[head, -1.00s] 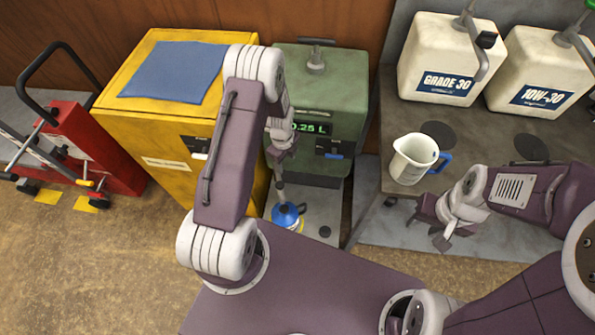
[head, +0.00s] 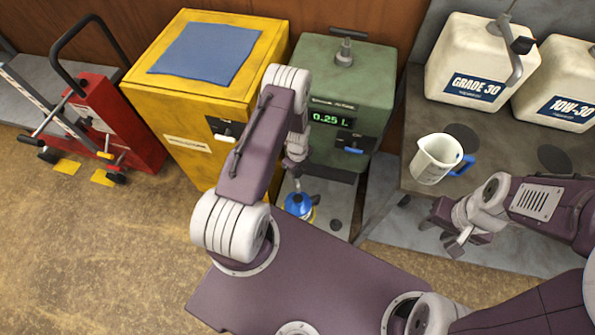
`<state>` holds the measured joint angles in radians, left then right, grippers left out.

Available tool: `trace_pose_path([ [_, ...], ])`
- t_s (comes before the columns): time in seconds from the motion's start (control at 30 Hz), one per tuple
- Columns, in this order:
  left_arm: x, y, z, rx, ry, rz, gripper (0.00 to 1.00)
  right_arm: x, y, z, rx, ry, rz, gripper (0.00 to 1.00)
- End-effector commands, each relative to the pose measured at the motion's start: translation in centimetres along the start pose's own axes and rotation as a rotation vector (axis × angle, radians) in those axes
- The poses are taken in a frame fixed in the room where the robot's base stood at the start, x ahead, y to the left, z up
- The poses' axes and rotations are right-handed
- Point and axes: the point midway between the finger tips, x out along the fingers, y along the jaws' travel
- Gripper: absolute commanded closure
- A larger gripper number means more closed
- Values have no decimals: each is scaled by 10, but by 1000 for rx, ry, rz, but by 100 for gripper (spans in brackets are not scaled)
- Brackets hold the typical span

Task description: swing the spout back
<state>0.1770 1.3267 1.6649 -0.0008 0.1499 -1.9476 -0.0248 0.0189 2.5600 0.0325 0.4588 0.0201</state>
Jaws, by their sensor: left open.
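A grey curved spout (head: 514,68) hangs over the front right of the cream jug marked GRADE 30 (head: 468,60), and a dark piece sits beside its upper part. My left gripper (head: 296,180) is open and points down in front of the green dispenser (head: 372,85). It is well to the left of the spout, and its fingertips are small and partly hidden by my arm. My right gripper (head: 447,238) looks open and empty, below the white measuring jug (head: 430,160) and well below the spout.
A blue can (head: 298,205) stands low under the dispenser. A yellow cabinet (head: 175,105) and a red lift (head: 110,125) are at left.

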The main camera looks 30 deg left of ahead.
Motion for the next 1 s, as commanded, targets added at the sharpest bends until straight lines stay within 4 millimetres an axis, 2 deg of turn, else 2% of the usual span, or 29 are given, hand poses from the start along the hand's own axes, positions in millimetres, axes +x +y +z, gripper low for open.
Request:
trace_pose_path([
  [0.07,0,0,0,0,0,0,46,0,0,0,0,0,0,61],
  [0.27,0,0,0,0,0,0,99,0,0,0,0,0,0,61],
  [1.0,-1,0,0,0,0,0,100,0,0,0,0,0,0,61],
])
